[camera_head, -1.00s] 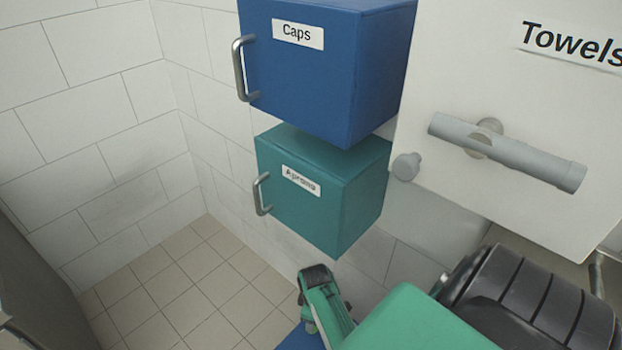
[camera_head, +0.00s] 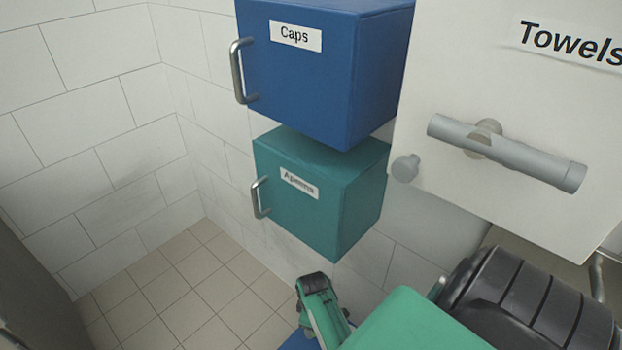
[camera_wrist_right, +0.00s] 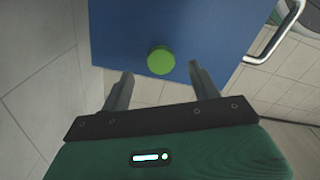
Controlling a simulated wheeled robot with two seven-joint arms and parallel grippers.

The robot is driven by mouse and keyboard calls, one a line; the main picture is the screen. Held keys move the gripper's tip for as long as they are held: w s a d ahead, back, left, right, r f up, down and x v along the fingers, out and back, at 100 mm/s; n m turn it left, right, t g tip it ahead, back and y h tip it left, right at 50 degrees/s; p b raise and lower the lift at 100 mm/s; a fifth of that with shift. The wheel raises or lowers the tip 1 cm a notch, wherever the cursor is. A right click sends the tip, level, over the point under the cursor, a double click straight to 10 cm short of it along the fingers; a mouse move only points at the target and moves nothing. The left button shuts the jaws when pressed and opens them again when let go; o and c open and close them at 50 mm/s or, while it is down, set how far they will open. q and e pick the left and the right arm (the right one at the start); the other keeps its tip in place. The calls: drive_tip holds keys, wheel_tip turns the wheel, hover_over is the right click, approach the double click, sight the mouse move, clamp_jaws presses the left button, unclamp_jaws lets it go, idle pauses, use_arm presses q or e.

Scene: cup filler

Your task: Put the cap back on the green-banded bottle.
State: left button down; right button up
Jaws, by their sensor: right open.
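In the right wrist view, a round green cap-like piece (camera_wrist_right: 161,60) shows against a flat blue surface (camera_wrist_right: 118,38). I cannot tell whether it is a loose cap or a knob. My right gripper (camera_wrist_right: 161,74) is open and empty, its two fingers on either side of the green piece in the picture and apart from it. In the head view, my right arm reaches in from the lower right and its fingers are hidden. The green-banded bottle is not in view. My left gripper is not in view.
A blue box labelled "Caps" (camera_head: 300,80) hangs above a teal box labelled "Aprons" (camera_head: 300,208), both with metal handles. A white panel labelled "Towels" (camera_head: 440,95) with a grey bar (camera_head: 510,155) stands at right. Tiled floor (camera_head: 190,285) at left is clear.

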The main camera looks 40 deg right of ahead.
use_arm(q)
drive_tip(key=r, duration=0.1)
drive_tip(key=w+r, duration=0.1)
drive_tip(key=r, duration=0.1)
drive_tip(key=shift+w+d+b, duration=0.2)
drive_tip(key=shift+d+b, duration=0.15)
drive_tip(key=shift+b, duration=0.05)
use_arm(e)
drive_tip(key=f, duration=0.4)
drive_tip(key=shift+w+a+f, duration=0.15)
drive_tip(key=shift+w+f, duration=0.1)
drive_tip(key=shift+f, duration=0.15)
drive_tip(key=c, duration=1)
